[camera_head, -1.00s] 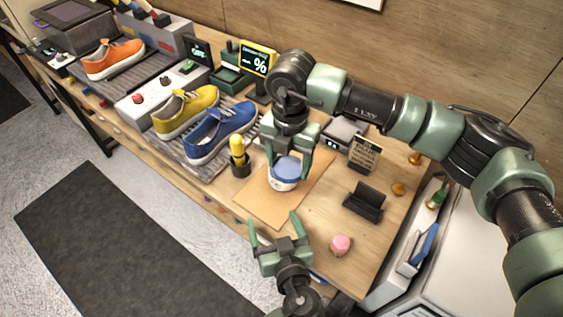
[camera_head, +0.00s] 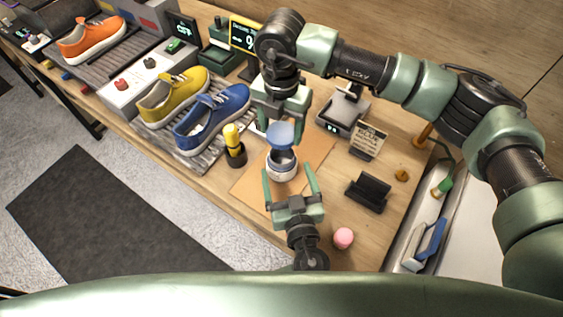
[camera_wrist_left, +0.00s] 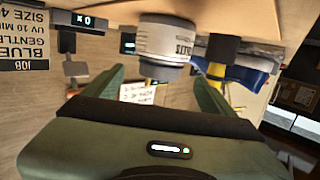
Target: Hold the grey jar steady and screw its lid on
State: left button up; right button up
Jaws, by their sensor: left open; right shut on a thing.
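The grey jar (camera_head: 283,171), pale with a darker neck, stands upright and open on the tan mat (camera_head: 255,185). The left wrist view, which is upside down, shows its lettered side (camera_wrist_left: 165,38) ahead of my fingers. My right gripper (camera_head: 279,122) is shut on the blue lid (camera_head: 280,136) and holds it above the jar mouth, with a gap between. My left gripper (camera_head: 289,174) is open and empty. Its fingertips are near the jar, one to each side in the head view; contact is not visible.
A yellow-topped tool in a dark cup (camera_head: 235,150) stands left of the jar, near the blue sneaker (camera_head: 212,118). A black stand (camera_head: 369,192) and a pink round item (camera_head: 343,238) are at right. A sign (camera_head: 367,142) stands behind.

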pick_arm(q)
send_over(280, 160)
jog(key=shift+f, duration=0.7)
pick_arm(e)
jog(key=shift+s+r, duration=0.1)
pick_arm(q)
grip_shut()
pick_arm(e)
jog(key=shift+f, duration=2.5)
jog(key=shift+f, duration=0.85)
pick_arm(q)
jog(key=shift+s, duration=0.1)
pick_arm(e)
jog(key=shift+s+d+f, duration=0.1)
